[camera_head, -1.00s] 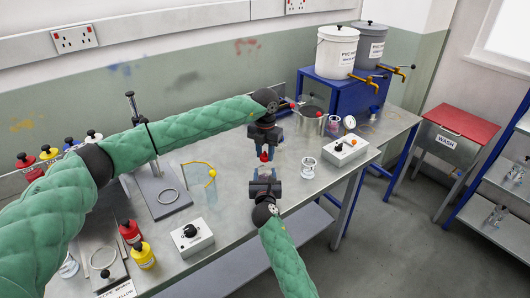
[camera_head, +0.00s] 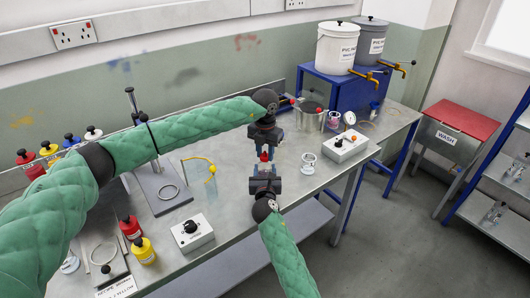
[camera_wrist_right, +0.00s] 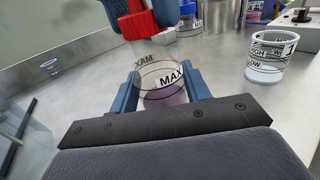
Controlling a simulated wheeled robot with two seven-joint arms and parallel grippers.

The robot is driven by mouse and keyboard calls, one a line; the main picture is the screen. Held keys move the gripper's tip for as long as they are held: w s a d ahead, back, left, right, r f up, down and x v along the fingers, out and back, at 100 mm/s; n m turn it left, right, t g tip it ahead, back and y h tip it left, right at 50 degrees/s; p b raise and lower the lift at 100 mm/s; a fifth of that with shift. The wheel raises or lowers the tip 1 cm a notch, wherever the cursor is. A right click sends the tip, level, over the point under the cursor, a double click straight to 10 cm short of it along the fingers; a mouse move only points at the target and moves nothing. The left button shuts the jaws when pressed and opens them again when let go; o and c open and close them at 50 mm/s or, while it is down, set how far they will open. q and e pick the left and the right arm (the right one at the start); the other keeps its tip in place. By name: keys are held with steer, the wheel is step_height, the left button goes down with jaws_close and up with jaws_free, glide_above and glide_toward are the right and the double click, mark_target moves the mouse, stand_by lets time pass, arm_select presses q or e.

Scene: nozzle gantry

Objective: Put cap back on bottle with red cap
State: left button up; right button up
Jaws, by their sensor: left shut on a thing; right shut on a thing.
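In the head view my left gripper (camera_head: 264,150) points down and is shut on the red cap (camera_head: 264,158). The cap also shows at the top of the right wrist view (camera_wrist_right: 138,24), between blue fingers. My right gripper (camera_head: 265,172) is below it, and in the right wrist view its blue fingers (camera_wrist_right: 163,88) are shut on a clear bottle (camera_wrist_right: 164,97) with a MAX mark and purple liquid low inside. The cap is at the bottle's upper end. I cannot tell whether they touch, since the clear rim is hard to make out.
A small white-marked cup (camera_head: 308,164) and a gauge box (camera_head: 346,147) stand to the right. A beaker (camera_head: 333,121) and a steel pot (camera_head: 311,115) are behind. A red-capped bottle (camera_head: 131,228), a yellow bottle (camera_head: 143,251) and a control box (camera_head: 192,235) stand at left front.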

arm_select(q)
steer(key=shift+f, duration=0.55)
steer(key=m, duration=0.5)
steer(key=shift+m, duration=0.3)
steer(key=m, duration=0.9)
steer(key=shift+m, duration=0.3)
steer(key=m, duration=0.9)
steer(key=shift+a, duration=0.1)
steer(key=m, duration=0.4)
steer(key=shift+m, duration=0.3)
steer(key=m, duration=0.6)
steer(key=shift+m, duration=0.4)
steer(key=o, duration=0.9)
